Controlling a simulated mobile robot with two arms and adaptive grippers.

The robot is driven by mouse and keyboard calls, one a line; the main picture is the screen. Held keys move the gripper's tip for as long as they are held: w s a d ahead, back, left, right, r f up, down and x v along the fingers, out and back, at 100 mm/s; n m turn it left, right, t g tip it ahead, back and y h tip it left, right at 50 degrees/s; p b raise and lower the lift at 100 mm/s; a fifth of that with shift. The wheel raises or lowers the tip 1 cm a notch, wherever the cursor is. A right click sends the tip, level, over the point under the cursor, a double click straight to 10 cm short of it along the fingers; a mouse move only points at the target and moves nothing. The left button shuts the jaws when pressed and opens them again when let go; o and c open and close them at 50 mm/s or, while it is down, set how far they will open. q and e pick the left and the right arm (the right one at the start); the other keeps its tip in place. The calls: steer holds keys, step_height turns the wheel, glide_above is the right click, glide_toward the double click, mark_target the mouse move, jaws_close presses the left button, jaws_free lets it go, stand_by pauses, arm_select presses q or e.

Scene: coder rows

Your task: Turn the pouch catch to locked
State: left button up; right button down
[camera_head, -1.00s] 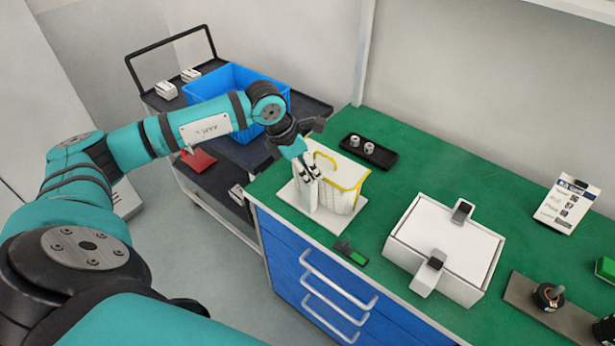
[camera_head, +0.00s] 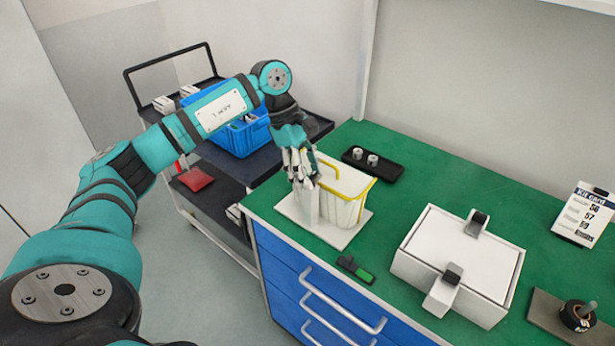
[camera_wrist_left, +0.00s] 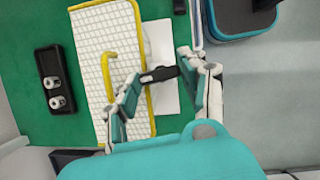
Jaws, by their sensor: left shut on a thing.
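The pouch (camera_head: 345,194) is white with yellow edging and a yellow handle. It stands on a white base plate (camera_head: 330,237) near the left end of the green bench, and it also shows in the left wrist view (camera_wrist_left: 93,60). My left gripper (camera_head: 302,178) is at the pouch's left side, over a white upright part of the base. In the left wrist view the black catch (camera_wrist_left: 158,74) lies crosswise between the fingertips, which are shut on it. The catch is hidden by the fingers in the head view. My right gripper is not in view.
A black tray (camera_head: 372,164) with two small cylinders is behind the pouch. A green-and-black tool (camera_head: 354,269) lies in front. A white box (camera_head: 458,262) with black-tipped clips stands to the right. A cart with a blue bin (camera_head: 240,137) is at the left. Green bench shows between them.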

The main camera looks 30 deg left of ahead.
arm_select(q)
steer(key=shift+w+m+g+b, duration=0.1)
steer(key=shift+m+g+b, duration=0.25)
steer(key=shift+m, duration=0.45)
steer(key=shift+r, duration=0.1)
steer(key=o, duration=1.2)
steer(key=shift+c, duration=0.2)
steer(key=v, duration=1.2)
